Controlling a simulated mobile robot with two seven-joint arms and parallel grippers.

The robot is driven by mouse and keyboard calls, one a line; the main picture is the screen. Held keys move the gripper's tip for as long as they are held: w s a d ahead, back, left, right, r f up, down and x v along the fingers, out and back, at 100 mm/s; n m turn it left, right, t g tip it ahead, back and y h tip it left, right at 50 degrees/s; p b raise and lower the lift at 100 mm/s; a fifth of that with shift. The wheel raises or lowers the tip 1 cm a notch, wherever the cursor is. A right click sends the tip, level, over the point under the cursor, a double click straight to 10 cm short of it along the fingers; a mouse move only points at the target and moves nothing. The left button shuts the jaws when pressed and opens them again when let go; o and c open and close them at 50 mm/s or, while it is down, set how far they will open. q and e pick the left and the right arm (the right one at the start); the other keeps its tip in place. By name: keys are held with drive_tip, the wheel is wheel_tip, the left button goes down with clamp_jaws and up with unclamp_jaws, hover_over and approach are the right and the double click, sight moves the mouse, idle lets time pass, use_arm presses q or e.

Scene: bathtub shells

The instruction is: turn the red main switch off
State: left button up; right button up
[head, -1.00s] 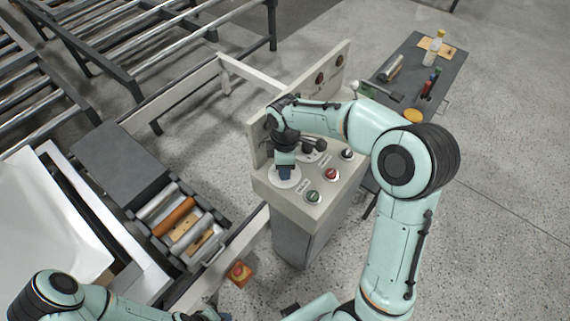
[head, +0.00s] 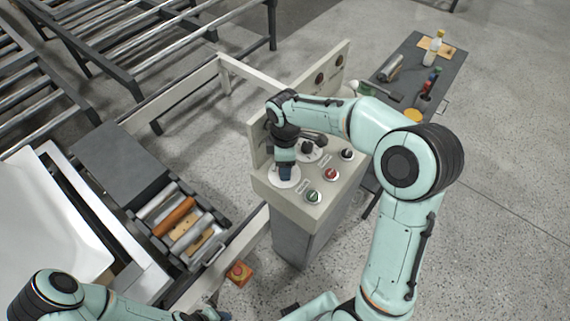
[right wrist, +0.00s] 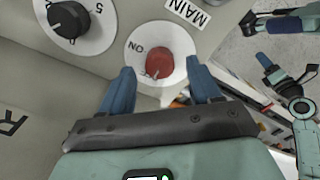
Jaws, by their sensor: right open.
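The red main switch (right wrist: 158,65) is a round red knob on a white disc marked ON, beside a MAIN label, in the right wrist view. My right gripper (right wrist: 166,82) is open, with its blue fingertips apart on either side of the disc's lower part and the knob between and just beyond them. No contact with the knob shows. In the head view my right gripper (head: 285,173) points down over the white disc (head: 293,182) on the control box and hides the knob. My left gripper (head: 218,315) is cut off at the bottom edge, its fingers unclear.
The control box (head: 297,240) also carries a green button (head: 313,196), a red button (head: 331,174) and a black knob (head: 347,154). A black selector dial (right wrist: 68,18) sits near the main switch.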

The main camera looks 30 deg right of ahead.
use_arm(q)
drive_tip(key=shift+w+r+p, duration=0.65)
drive_tip(key=shift+w+r, duration=0.3)
drive_tip(key=shift+r, duration=0.05)
use_arm(e)
wheel_tip(320, 180, up, 12)
use_arm(q)
drive_tip(key=shift+s, duration=0.1)
use_arm(e)
drive_tip(key=shift+f, duration=0.15)
